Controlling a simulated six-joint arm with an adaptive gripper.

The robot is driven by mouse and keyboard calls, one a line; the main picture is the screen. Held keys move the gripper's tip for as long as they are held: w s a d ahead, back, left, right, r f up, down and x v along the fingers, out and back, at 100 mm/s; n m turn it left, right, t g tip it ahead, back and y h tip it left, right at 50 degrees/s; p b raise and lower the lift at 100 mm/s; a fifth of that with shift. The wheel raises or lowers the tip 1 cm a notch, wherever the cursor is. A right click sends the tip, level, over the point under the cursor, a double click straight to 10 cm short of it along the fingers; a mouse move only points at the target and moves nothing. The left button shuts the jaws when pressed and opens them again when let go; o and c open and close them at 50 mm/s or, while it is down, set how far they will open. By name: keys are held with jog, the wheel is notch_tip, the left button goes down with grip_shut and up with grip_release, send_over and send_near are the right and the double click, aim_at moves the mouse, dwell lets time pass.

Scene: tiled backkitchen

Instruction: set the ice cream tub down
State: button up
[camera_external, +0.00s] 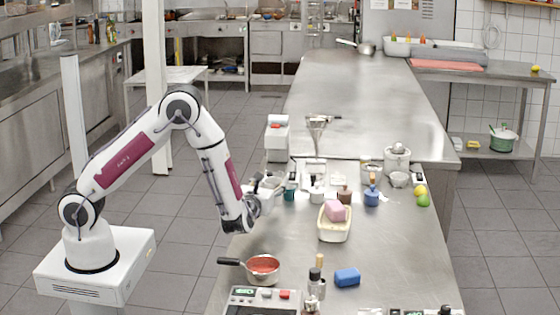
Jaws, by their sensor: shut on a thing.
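My gripper (270,183) is at the left edge of the steel table (400,265), at the end of my bent arm. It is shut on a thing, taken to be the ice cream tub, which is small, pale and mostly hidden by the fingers. Its shape is too small to make out, and I cannot tell whether it touches the table. A teal cup-like item (290,193) is just right of the fingertips.
Right of my gripper stand a white container (334,230) with a pink block (336,211), and a blue pot (371,197). A saucepan (263,268) and blue block (347,277) are nearer the front. The right front tabletop is fairly clear.

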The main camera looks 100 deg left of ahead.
aim_at(268, 185)
jog(key=shift+f, duration=1.4)
jog(key=shift+f, duration=0.2)
jog(key=o, duration=1.1)
jog(key=shift+c, duration=0.2)
jog(key=shift+s+d, duration=0.1)
jog(key=shift+d, duration=0.55)
jog(key=v, duration=0.3)
jog(key=shift+s+d, duration=0.1)
jog(key=shift+d, duration=0.3)
notch_tip(268, 185, up, 3)
jog(key=shift+r, duration=2)
